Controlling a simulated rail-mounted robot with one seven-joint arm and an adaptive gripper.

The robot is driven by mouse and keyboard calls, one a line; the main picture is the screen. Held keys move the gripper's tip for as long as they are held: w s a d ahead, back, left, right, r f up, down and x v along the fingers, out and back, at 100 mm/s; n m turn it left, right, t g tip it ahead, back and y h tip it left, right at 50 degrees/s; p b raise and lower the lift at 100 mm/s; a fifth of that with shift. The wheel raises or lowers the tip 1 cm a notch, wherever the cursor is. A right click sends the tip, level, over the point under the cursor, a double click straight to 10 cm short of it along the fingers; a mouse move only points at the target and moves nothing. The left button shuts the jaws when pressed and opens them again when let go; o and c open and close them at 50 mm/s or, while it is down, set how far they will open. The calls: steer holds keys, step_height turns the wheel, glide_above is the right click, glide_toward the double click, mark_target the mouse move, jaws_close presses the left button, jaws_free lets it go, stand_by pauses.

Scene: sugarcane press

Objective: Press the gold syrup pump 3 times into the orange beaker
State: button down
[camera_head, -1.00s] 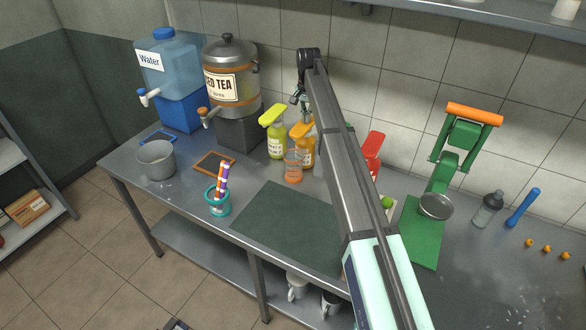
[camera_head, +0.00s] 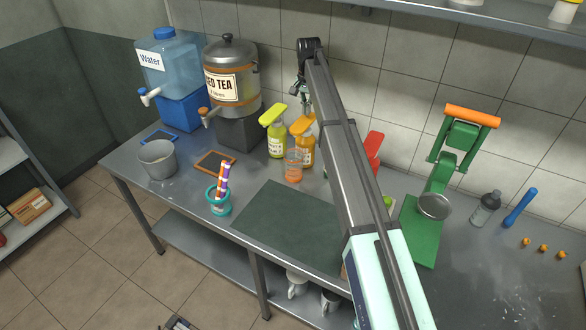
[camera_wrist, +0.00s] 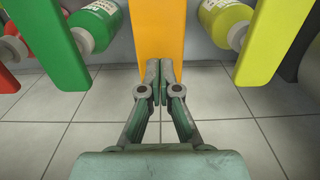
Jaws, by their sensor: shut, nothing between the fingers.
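The gold syrup pump has an orange-gold head (camera_head: 301,126) on an orange bottle (camera_head: 308,152) at the back of the counter. The orange beaker (camera_head: 293,168) is a clear cup with orange tint, standing upright in front of that bottle, below the spout. My gripper (camera_head: 304,100) is just above the pump head, pointing down, partly behind my arm. In the wrist view my gripper (camera_wrist: 160,66) is shut and empty, its tips over the broad gold pump head (camera_wrist: 159,28). I cannot tell whether the tips touch it.
A yellow-green pump bottle (camera_head: 275,140) stands close on the left. A red pump head (camera_head: 373,145) is right of my arm; the wrist view also shows a green pump (camera_wrist: 50,45). A teal holder (camera_head: 219,206) and dark mat (camera_head: 285,225) lie in front.

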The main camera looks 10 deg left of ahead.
mark_target(306, 118)
steer(key=shift+f, duration=0.2)
stand_by(0.3)
steer(key=shift+f+b, duration=0.6)
steer(key=shift+f, duration=1.65)
steer(key=shift+r, duration=0.1)
steer(key=shift+r+p, duration=1.15)
steer(key=shift+r, duration=1.2)
steer(key=shift+f, duration=0.25)
